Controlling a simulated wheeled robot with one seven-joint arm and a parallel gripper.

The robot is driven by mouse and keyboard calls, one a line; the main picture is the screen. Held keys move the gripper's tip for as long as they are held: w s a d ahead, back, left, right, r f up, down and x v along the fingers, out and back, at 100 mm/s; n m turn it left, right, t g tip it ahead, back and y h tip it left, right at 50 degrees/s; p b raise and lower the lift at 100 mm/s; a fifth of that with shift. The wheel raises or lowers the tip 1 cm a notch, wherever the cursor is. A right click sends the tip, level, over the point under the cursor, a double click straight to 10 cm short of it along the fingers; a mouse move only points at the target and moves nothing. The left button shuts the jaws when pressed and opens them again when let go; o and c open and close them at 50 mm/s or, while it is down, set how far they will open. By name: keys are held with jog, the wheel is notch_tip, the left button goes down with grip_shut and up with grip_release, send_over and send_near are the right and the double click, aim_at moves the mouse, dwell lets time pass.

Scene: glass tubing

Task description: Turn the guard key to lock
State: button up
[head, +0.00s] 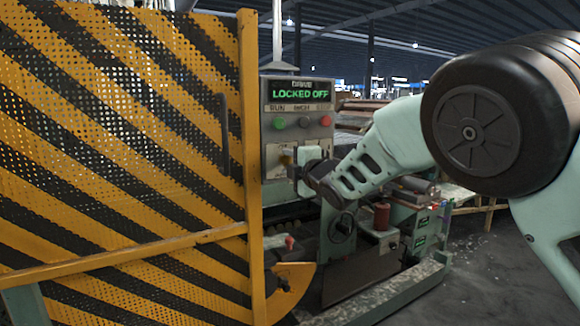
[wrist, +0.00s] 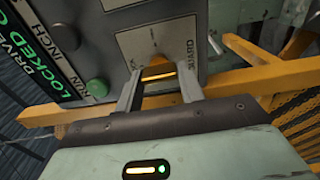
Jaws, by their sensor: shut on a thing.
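The guard key (wrist: 157,69) is a yellow-orange piece on a pale plate marked GUARD, seen in the wrist view; in the head view a little of it shows as yellow (head: 286,160). My gripper (wrist: 158,78) is at the key, with its two fingers shut on it from both sides. In the head view my gripper (head: 296,165) reaches the control panel (head: 320,95) from the right and hides most of the key. The panel's display (head: 297,93) reads LOCKED OFF in green.
A yellow and black striped mesh guard (head: 130,150) with a handle stands left of the panel. Green and red buttons (head: 303,122) sit above the key plate. Machine parts, including a handwheel (head: 342,227), lie below. Grey floor is open at the right.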

jog(key=o, duration=1)
jog(key=shift+s, duration=0.1)
jog(key=b+v, duration=0.1)
jog(key=v, duration=1.6)
jog(key=shift+b, duration=0.4)
jog(key=shift+s+d+f, duration=0.1)
jog(key=shift+d, duration=0.1)
